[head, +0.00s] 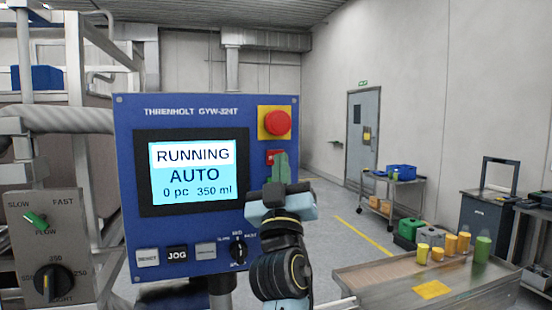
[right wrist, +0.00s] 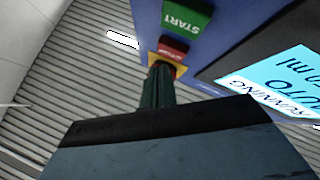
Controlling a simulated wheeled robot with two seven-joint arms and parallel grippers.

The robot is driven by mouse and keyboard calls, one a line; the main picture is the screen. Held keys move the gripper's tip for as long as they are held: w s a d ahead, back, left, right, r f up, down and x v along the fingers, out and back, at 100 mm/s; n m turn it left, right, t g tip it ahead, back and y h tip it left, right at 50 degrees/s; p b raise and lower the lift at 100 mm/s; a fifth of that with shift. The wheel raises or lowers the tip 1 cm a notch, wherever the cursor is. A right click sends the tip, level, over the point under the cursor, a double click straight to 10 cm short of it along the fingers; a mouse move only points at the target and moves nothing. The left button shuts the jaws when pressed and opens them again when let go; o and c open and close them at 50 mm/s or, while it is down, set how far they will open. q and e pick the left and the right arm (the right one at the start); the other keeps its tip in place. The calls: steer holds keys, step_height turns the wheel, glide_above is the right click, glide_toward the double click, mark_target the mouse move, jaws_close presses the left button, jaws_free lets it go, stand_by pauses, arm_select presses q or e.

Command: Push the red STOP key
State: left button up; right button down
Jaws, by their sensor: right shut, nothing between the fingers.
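The red STOP key (head: 270,156) is on the right side of the blue control panel (head: 190,122), partly hidden behind my right fingers. In the right wrist view the red key (right wrist: 173,48) sits between the green START key (right wrist: 188,17) and a yellow plate (right wrist: 181,70). My right gripper (head: 281,156) is shut and empty, with its green fingers pointing at the panel. In the right wrist view its fingertips (right wrist: 160,68) overlap the yellow plate, close to the red key. I cannot tell whether they touch anything. My left gripper is out of view.
A red mushroom button (head: 277,123) on the yellow plate is just above the STOP key. The screen (head: 193,172) reads RUNNING, AUTO, 0 pc, 350 ml. Small keys and a knob (head: 238,251) line the panel's bottom. A table (head: 385,280) with coloured containers stands at right.

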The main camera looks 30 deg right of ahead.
stand_by(0.6)
steer(key=shift+w+d+b, duration=0.1)
steer(key=shift+w+b, duration=0.3)
steer(key=shift+w, duration=0.05)
steer(key=shift+w+d+b, duration=0.1)
steer(key=shift+w+b, duration=0.2)
steer(key=shift+w, duration=0.05)
stand_by(0.5)
steer(key=shift+s, duration=0.1)
stand_by(0.3)
steer(key=shift+s+a, duration=0.2)
steer(key=shift+s, duration=0.5)
steer(key=shift+s+a+p, duration=0.2)
steer(key=shift+s+p, duration=0.1)
steer(key=shift+s, duration=0.5)
steer(key=shift+s+a+p, duration=0.2)
steer(key=shift+s+p, duration=0.15)
steer(key=shift+s, duration=0.5)
steer(key=shift+s+a+p, duration=0.2)
steer(key=shift+s+p, duration=0.1)
steer(key=shift+s, duration=0.5)
